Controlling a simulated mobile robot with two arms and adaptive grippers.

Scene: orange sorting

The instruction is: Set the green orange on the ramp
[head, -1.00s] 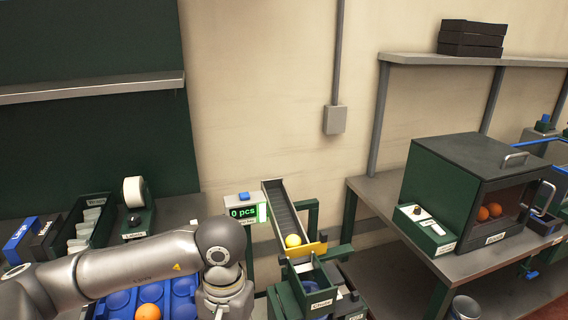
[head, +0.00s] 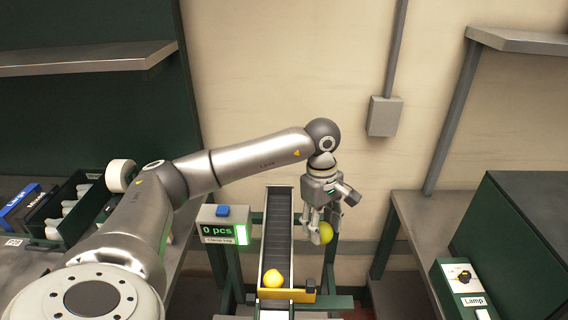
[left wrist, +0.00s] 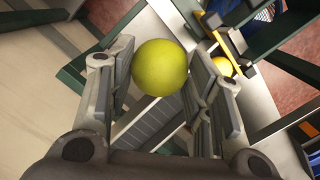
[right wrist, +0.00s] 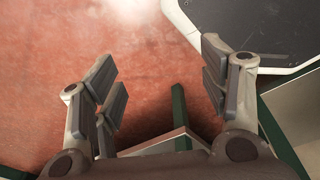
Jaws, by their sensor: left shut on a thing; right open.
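The green orange (head: 326,232) is yellow-green and sits between the fingers of my left gripper (head: 319,228), which is shut on it. It fills the space between the fingertips in the left wrist view (left wrist: 160,67). The ramp (head: 277,228) is a dark ribbed channel with pale side rails, to the left of the gripper in the head view. A yellow-orange fruit (head: 273,277) rests at its lower end against a yellow stop bar (head: 282,293). My right gripper (right wrist: 165,85) is open and empty over a reddish floor; it is not in the head view.
A counter box (head: 222,226) reading "0 pcs" stands left of the ramp. A black bin (head: 75,208) with pale items is at the left. A lamp box (head: 462,283) and a dark green cabinet (head: 525,240) stand at the right.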

